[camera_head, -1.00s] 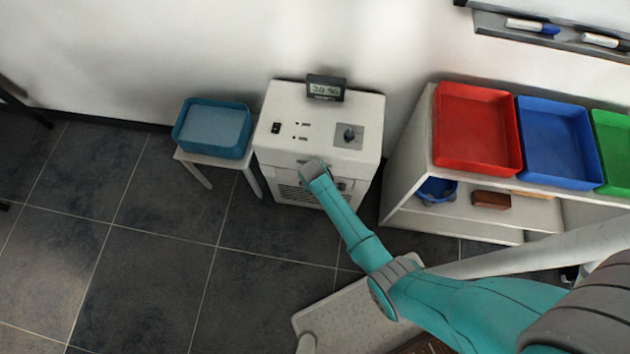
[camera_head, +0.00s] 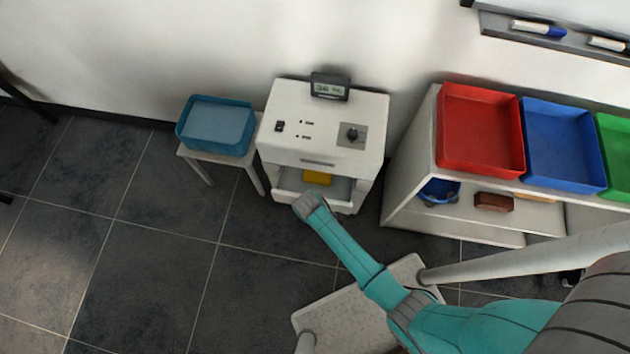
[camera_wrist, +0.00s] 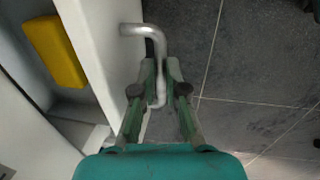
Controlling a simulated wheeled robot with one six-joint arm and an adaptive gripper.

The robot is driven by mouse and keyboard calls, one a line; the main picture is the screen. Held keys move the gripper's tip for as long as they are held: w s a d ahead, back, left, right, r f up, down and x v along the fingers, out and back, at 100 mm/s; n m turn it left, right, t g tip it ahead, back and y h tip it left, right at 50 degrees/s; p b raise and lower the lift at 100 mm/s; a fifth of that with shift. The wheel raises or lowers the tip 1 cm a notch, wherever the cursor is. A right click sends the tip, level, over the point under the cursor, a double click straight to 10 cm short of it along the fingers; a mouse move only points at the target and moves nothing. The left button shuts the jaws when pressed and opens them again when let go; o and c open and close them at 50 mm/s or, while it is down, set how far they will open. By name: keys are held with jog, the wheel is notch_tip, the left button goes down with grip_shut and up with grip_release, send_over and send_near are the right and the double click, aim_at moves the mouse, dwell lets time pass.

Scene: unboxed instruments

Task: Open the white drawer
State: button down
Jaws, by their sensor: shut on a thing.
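The white drawer (camera_wrist: 97,38) is pulled out of the white cabinet (camera_head: 325,131), and its inside shows in both views. A yellow block (camera_wrist: 54,52) lies in the drawer; it also shows in the head view (camera_head: 317,177). The drawer's grey metal handle (camera_wrist: 146,31) is a bent bar on the outer side of the front panel. My gripper (camera_wrist: 161,82) is shut on the handle, with one finger on each side of it. In the head view my arm hides part of the drawer front.
A blue bin (camera_head: 214,127) stands on a small white stool left of the cabinet. A white shelf (camera_head: 432,118) with red (camera_head: 480,130), blue (camera_head: 563,146) and green trays stands to the right. The tiled floor (camera_head: 165,235) in front and left is clear.

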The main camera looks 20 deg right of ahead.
jog(key=s+a, duration=0.4)
jog(key=s, duration=0.2)
jog(key=shift+a, duration=0.15)
jog(key=c, duration=1.2)
grip_release()
notch_tip(320, 180, up, 12)
jog(key=s+a, duration=0.1)
jog(key=shift+s, duration=0.35)
jog(key=shift+a+f, duration=0.1)
